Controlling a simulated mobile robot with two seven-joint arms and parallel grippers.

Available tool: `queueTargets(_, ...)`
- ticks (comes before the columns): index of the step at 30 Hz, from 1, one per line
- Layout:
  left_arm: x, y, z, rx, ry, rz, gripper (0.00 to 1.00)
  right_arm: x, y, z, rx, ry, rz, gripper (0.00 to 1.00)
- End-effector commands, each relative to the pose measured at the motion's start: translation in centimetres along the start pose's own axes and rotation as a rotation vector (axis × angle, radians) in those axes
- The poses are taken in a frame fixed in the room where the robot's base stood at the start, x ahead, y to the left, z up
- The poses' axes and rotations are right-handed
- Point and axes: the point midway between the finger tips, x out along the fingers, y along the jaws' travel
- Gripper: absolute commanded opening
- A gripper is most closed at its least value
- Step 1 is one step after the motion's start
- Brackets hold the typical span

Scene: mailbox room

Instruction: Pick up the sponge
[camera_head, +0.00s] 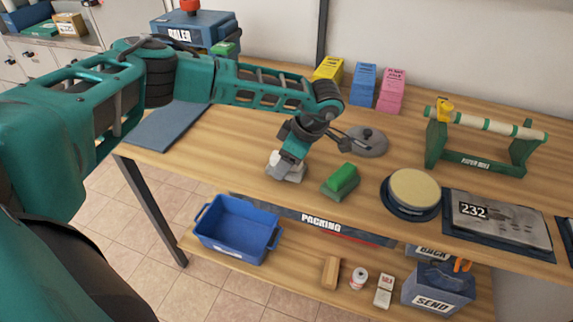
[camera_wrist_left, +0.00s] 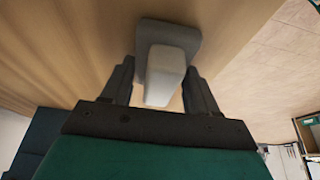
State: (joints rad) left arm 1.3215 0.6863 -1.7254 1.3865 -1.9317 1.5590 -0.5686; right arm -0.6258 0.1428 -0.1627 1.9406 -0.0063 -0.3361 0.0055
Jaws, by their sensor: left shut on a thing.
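My left gripper (camera_head: 287,160) reaches down over the table and is shut on a pale grey block on a wider grey base (camera_head: 286,173). In the left wrist view the grey block (camera_wrist_left: 164,75) sits between the two fingers (camera_wrist_left: 158,88), with its base at or close to the wooden surface. A similar green block on a darker base (camera_head: 342,180) stands to its right. A round tan pad in a dark dish (camera_head: 413,188) lies further right. I cannot tell for sure which of these is the sponge. My right gripper is not in view.
Yellow, blue and pink boxes (camera_head: 391,92) stand at the back. A paper roll holder (camera_head: 480,150) and a scale (camera_head: 500,222) are right. A blue bin (camera_head: 238,228) sits below.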

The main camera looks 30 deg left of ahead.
Motion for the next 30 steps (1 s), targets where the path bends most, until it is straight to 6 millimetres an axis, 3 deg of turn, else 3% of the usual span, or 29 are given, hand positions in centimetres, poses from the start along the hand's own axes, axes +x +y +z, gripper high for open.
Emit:
queueTargets(4, 0.0, 0.0, 0.0, 0.000, 0.000, 0.000, 0.29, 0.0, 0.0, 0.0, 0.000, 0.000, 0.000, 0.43)
queueTargets(17, -1.1, 0.1, -0.5, -0.001, -0.001, 0.002, 0.28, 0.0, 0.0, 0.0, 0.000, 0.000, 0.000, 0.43)
queueTargets(23, -4.4, 0.1, -1.8, -0.002, -0.002, 0.004, 0.28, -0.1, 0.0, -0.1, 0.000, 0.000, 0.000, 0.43)
queueTargets(30, -11.0, 0.1, -4.5, -0.003, -0.003, 0.006, 0.28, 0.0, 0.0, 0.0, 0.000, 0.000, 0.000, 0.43)
